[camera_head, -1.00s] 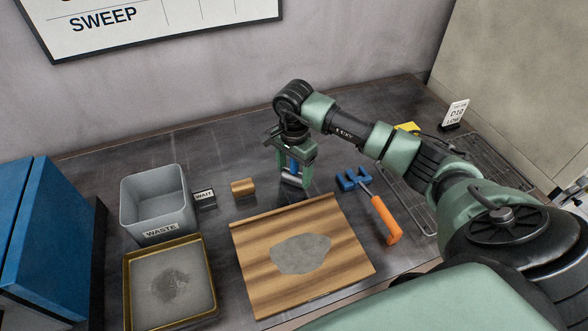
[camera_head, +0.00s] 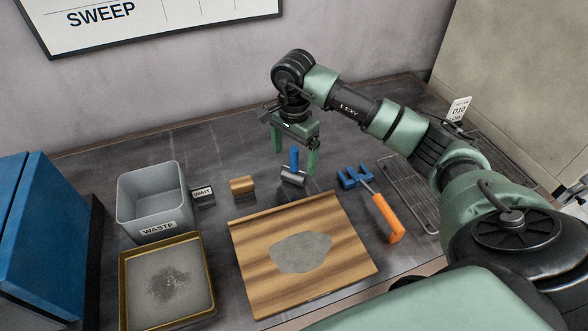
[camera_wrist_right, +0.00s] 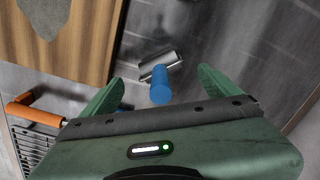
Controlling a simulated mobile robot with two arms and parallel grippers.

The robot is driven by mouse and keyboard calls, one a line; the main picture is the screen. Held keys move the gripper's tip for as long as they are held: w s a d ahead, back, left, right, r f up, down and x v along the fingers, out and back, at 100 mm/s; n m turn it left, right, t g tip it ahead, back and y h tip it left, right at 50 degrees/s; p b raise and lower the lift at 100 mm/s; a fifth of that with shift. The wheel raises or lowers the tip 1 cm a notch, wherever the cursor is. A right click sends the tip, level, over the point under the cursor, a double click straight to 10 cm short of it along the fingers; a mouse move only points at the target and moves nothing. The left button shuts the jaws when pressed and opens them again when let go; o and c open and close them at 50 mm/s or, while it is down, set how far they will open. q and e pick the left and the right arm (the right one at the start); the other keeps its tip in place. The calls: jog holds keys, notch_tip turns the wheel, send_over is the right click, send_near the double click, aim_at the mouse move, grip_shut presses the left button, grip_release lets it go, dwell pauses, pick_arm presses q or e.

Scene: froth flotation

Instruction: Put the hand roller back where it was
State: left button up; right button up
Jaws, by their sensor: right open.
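The hand roller (camera_head: 293,178) has a blue handle and a grey metal cylinder. It stands on the dark table behind the wooden board, cylinder down and handle up. In the right wrist view the hand roller (camera_wrist_right: 160,87) shows end-on, between and beyond the fingers. My right gripper (camera_head: 294,161) is open and empty above it, its fingers on either side of the handle and apart from it. The open fingers also show in the wrist view. My left gripper is in neither view.
The wooden board (camera_head: 340,235) with a grey patch lies in front.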

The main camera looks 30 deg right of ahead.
notch_tip(320, 180, up, 7)
jog(key=shift+f+b, duration=0.1)
jog(key=shift+b, duration=0.65)
